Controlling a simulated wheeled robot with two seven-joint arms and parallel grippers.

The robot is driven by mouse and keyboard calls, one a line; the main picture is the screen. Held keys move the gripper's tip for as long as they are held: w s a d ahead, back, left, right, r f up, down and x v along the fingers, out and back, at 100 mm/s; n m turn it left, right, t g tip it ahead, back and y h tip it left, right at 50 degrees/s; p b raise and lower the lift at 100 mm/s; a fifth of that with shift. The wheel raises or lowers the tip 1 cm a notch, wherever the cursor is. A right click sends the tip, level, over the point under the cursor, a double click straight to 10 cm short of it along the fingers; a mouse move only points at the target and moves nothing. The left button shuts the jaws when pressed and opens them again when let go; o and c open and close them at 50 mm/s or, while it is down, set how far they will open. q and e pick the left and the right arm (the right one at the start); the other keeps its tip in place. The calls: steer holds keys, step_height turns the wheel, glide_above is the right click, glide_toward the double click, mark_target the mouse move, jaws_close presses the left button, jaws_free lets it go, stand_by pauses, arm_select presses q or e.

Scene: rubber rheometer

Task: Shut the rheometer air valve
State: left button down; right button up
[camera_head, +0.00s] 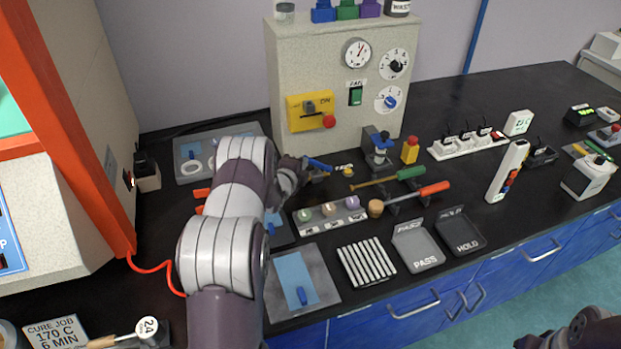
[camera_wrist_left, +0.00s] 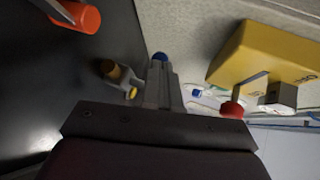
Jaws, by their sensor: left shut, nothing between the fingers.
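A small blue lever-like piece (camera_head: 318,163) shows just past my left gripper (camera_head: 303,168), low in front of the grey machine (camera_head: 330,60). It looks like the air valve's handle, but I cannot be sure. In the left wrist view my left gripper (camera_wrist_left: 160,75) is shut and empty, with a blue tip (camera_wrist_left: 160,57) right at its fingertips; whether they touch is unclear. A small brass and grey fitting (camera_wrist_left: 115,75) with a yellow end lies beside the fingers; it seems to be the brass piece (camera_head: 347,170) in the head view. My right gripper's fingers are not visible.
A yellow switch box (camera_head: 297,112) with a red knob (camera_head: 329,122) is on the machine front, above the gripper. Screwdriver-like tools with green (camera_head: 410,172) and red (camera_head: 433,189) handles lie to the right. A sample rack (camera_head: 327,217) sits in front.

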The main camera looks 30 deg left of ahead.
arm_select(q)
steer(key=m+h, duration=0.1)
steer(key=a+m+h+b, duration=0.1)
steer(key=h+b, duration=0.1)
steer(key=shift+w+a+f+m+h, duration=0.15)
steer(key=shift+w+f+m+h, duration=0.15)
steer(key=shift+w+m, duration=0.1)
steer(key=shift+w+a+r+b, duration=0.15)
steer(key=shift+w+b, duration=0.25)
steer(key=shift+b, duration=0.3)
steer(key=shift+w+a+r+b, duration=0.1)
steer(key=shift+w+b, duration=0.3)
steer(key=shift+b, duration=0.3)
